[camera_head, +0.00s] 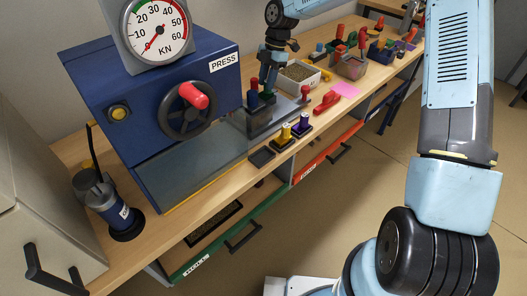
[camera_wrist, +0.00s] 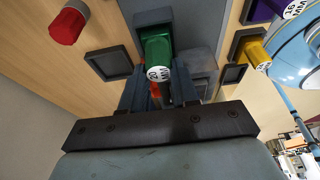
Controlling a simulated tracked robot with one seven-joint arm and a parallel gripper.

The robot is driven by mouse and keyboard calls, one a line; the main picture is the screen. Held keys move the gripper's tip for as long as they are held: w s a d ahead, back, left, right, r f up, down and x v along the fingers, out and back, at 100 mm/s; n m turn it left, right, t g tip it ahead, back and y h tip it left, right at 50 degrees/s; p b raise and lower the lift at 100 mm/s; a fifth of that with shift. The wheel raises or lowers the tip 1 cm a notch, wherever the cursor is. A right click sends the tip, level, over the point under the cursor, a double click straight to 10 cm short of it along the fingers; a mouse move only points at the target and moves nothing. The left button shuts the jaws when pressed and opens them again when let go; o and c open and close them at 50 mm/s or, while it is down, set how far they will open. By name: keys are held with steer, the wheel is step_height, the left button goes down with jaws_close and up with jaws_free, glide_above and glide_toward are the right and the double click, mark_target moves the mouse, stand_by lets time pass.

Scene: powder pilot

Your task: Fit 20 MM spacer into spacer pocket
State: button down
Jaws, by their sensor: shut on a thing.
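The green 20 MM spacer (camera_wrist: 157,48) is between the fingers of my gripper (camera_wrist: 158,92) in the wrist view; its round white label faces the camera. A dark square-rimmed pocket (camera_wrist: 150,17) lies directly behind the spacer. I cannot tell whether the spacer is seated in it or above it. In the head view my gripper (camera_head: 267,92) points down over the grey fixture beside the press, and the green spacer is hidden there. An empty dark square pocket (camera_wrist: 108,62) is left of the spacer in the wrist view.
A yellow spacer (camera_head: 286,132) and a purple spacer (camera_head: 302,126) stand at the bench's front edge, beside an empty dark pad (camera_head: 261,156). The blue press (camera_head: 150,110) is left. A red-handled tool (camera_head: 327,102), a pink sheet (camera_head: 346,90) and a powder tray (camera_head: 299,75) are right.

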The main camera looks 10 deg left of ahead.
steer(key=shift+f, duration=0.25)
stand_by(0.4)
steer(key=c, duration=0.8)
jaws_free()
steer(key=shift+c, duration=1.3)
steer(key=shift+r, duration=3.5)
